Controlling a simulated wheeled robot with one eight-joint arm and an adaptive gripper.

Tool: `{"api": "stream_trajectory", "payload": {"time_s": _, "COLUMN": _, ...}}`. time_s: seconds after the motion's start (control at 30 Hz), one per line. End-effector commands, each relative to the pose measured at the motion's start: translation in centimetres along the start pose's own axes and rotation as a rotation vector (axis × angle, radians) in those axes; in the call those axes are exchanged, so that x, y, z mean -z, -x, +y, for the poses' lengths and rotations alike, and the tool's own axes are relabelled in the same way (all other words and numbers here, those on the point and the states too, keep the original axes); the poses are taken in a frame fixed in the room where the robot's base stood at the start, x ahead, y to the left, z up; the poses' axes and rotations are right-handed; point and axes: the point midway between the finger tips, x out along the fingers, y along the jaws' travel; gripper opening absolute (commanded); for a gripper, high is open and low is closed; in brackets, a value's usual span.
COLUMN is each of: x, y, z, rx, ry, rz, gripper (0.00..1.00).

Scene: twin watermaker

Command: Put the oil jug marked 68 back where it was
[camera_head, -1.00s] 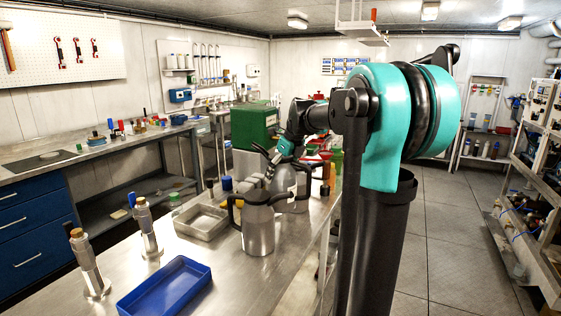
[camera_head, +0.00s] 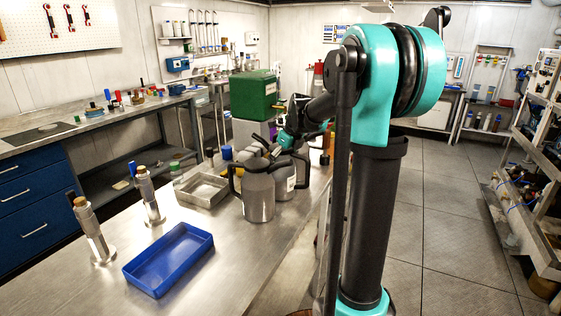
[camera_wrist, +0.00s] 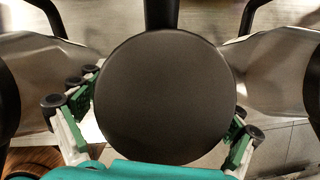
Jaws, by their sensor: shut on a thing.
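Two steel jugs with black lids and handles stand close together on the bench in the head view. The front jug (camera_head: 258,197) partly hides the rear jug (camera_head: 291,182), which bears a pale label too small to read. My gripper (camera_head: 279,146) is at the top of the rear jug. In the wrist view, a round dark lid (camera_wrist: 165,98) fills the middle, with my gripper's green fingers (camera_wrist: 160,135) on either side, shut on that jug. Steel jug bodies stand left (camera_wrist: 35,80) and right (camera_wrist: 275,70) of it. No 68 is legible.
A blue tray (camera_head: 137,270) lies on the steel bench (camera_head: 215,265), with two metal fittings (camera_head: 92,230) to its left. A shallow metal tray (camera_head: 187,197) sits left of the jugs. A green box (camera_head: 253,97) stands behind. The bench is bare right of the blue tray.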

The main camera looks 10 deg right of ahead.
Motion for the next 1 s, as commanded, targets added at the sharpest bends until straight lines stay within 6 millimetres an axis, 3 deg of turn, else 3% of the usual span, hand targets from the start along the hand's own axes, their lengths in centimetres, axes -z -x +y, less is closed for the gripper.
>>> {"api": "stream_trajectory", "payload": {"time_s": 0.2, "x": 0.0, "y": -0.1, "z": 0.0, "rx": 0.0, "ry": 0.0, "rz": -0.001, "gripper": 0.33}}
{"api": "stream_trajectory", "payload": {"time_s": 0.23, "x": 0.1, "y": -0.2, "z": 0.0, "rx": 0.0, "ry": 0.0, "rz": 0.0, "gripper": 0.95}}
{"api": "stream_trajectory", "payload": {"time_s": 0.27, "x": 0.1, "y": -0.2, "z": 0.0, "rx": 0.0, "ry": 0.0, "rz": 0.0, "gripper": 0.99}}
{"api": "stream_trajectory", "payload": {"time_s": 0.7, "x": 0.0, "y": 0.3, "z": 0.0, "rx": 0.0, "ry": 0.0, "rz": 0.0, "gripper": 1.0}}
{"api": "stream_trajectory", "payload": {"time_s": 0.87, "x": 0.0, "y": 2.4, "z": 0.0, "rx": 0.0, "ry": 0.0, "rz": 0.0, "gripper": 1.0}}
{"api": "stream_trajectory", "payload": {"time_s": 1.0, "x": 0.0, "y": 5.3, "z": 0.0, "rx": 0.0, "ry": -0.001, "rz": 0.0, "gripper": 1.0}}
